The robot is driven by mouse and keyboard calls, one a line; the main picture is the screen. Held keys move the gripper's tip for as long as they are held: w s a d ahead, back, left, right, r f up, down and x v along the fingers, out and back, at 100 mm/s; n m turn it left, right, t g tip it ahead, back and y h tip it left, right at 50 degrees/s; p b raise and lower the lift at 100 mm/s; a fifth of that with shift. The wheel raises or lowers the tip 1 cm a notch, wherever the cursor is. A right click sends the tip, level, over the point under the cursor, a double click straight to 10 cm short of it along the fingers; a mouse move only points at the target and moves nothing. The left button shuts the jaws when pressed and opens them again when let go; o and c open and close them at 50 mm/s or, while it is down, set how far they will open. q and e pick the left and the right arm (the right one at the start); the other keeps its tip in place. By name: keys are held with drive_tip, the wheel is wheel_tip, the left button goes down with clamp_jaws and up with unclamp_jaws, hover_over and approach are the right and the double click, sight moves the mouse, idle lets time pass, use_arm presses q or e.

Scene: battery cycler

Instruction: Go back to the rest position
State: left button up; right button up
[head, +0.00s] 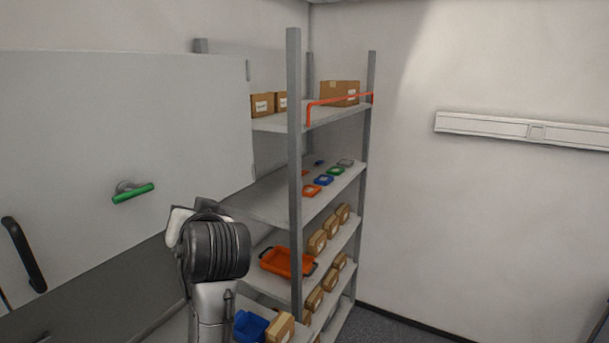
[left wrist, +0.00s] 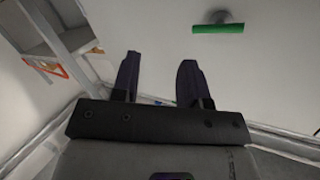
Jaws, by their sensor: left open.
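My left arm rises at the lower middle of the head view, in front of the shelf rack. Its gripper fingers are hidden there behind my own wrist. In the left wrist view my left gripper (left wrist: 158,80) is open, with its two dark fingers apart and nothing between them. My right gripper is in neither view.
A grey cabinet door (head: 90,130) with a green handle (head: 133,193) stands left; the handle also shows in the left wrist view (left wrist: 218,28). A shelf rack (head: 294,150) holds cartons, small coloured trays and an orange tray (head: 287,262). Floor at right is clear.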

use_arm(q)
drive_tip(key=s+a+f+m+g+h+p, duration=0.1)
drive_tip(key=s+f+g+h+p, duration=0.2)
drive_tip(key=s+f, duration=1.8)
drive_tip(key=s+f+m+g+h+p, duration=0.2)
drive_tip(key=s+f+g+h, duration=0.3)
drive_tip(key=s+f, duration=1.7)
drive_tip(key=shift+s+a+f+m+g+h+p, duration=0.2)
drive_tip(key=shift+s+a+m+g+h+p, duration=0.15)
drive_tip(key=shift+g+p, duration=0.45)
drive_tip(key=shift+w, duration=0.15)
